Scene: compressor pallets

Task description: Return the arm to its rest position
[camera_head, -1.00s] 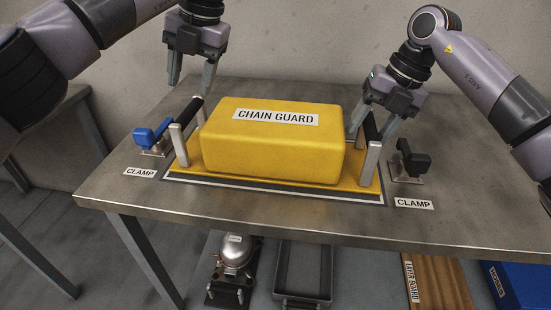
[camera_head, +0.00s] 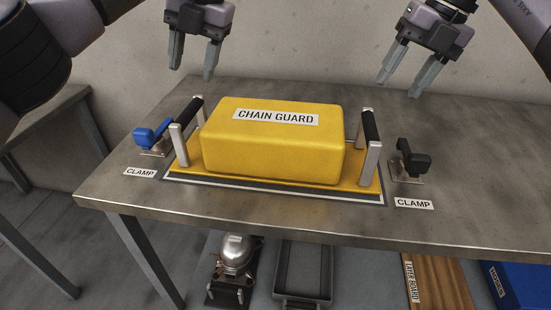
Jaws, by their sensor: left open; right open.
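My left gripper (camera_head: 192,70) is open and empty, raised above the back left of the table, apart from the chain guard. My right gripper (camera_head: 400,89) is open and empty, raised above the back right, clear of the right handle. The yellow chain guard (camera_head: 270,152) sits on the table with a black-gripped handle at its left (camera_head: 187,112) and another at its right (camera_head: 370,125). Nothing is held by either gripper.
The metal table (camera_head: 300,226) carries a blue clamp (camera_head: 150,135) at left and a black clamp (camera_head: 412,160) at right. Below are a silver compressor (camera_head: 236,255), a dark tray (camera_head: 303,272), a wooden board (camera_head: 440,285) and a blue bin (camera_head: 520,288). The table's back right is clear.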

